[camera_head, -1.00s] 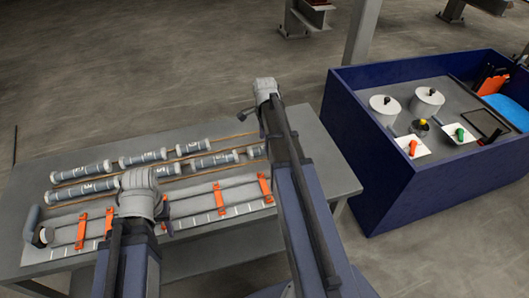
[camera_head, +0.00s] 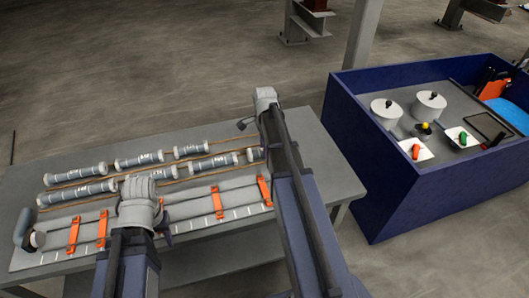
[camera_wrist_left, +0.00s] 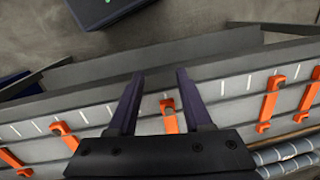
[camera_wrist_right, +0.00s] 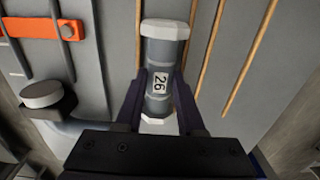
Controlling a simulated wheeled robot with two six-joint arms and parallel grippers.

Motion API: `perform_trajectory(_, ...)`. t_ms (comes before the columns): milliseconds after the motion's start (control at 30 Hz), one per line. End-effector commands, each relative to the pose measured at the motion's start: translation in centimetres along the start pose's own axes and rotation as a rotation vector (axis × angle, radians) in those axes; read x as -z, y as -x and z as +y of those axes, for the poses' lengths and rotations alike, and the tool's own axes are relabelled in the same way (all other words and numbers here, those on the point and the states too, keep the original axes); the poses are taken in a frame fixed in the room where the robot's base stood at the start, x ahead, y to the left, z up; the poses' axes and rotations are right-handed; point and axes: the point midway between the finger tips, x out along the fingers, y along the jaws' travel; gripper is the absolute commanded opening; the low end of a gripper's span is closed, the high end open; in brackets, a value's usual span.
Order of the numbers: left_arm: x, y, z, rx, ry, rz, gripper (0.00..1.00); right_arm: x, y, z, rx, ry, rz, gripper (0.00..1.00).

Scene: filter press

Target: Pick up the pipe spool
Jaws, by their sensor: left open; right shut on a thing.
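The pipe spool (camera_wrist_right: 160,95) is a grey cylinder with pale end caps and a label reading 26 in the right wrist view. My right gripper (camera_wrist_right: 160,74) is shut on its middle, one finger on each side. I cannot tell whether it touches the table. My left gripper (camera_wrist_left: 159,74) is open and empty over the grey rail with orange clips (camera_wrist_left: 168,115). Other grey spools (camera_head: 77,192) lie in two rows along wooden strips (camera_head: 230,140) on the table.
The grey table (camera_head: 325,180) holds a dark elbow piece (camera_head: 28,228) at its left end. A similar pale-capped elbow (camera_wrist_right: 45,97) is beside the held spool in the right wrist view. A blue crate (camera_head: 400,190) with assorted parts stands to the right.

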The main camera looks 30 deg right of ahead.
Motion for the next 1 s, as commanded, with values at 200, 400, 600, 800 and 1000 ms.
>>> perform_trajectory(200, 0.0, 0.0, 0.0, 0.000, 0.000, 0.000, 0.50, 0.0, 0.0, 0.0, 0.000, 0.000, 0.000, 0.01)
perform_trajectory(400, 0.0, 0.0, 0.0, 0.000, 0.000, 0.000, 0.50, 0.0, 0.0, 0.0, 0.000, 0.000, 0.000, 0.00)
perform_trajectory(600, 0.0, 0.0, 0.0, 0.000, 0.000, 0.000, 0.50, 0.0, 0.0, 0.0, 0.000, 0.000, 0.000, 0.00)
perform_trajectory(800, 0.0, 0.7, -0.1, 0.000, 0.000, 0.000, 0.50, 0.0, 0.7, 0.0, 0.000, 0.000, 0.000, 0.00)
perform_trajectory(1000, -0.2, 2.7, -0.2, 0.000, 0.000, 0.000, 0.50, 0.0, 2.7, 0.0, 0.000, 0.000, 0.000, 0.00)
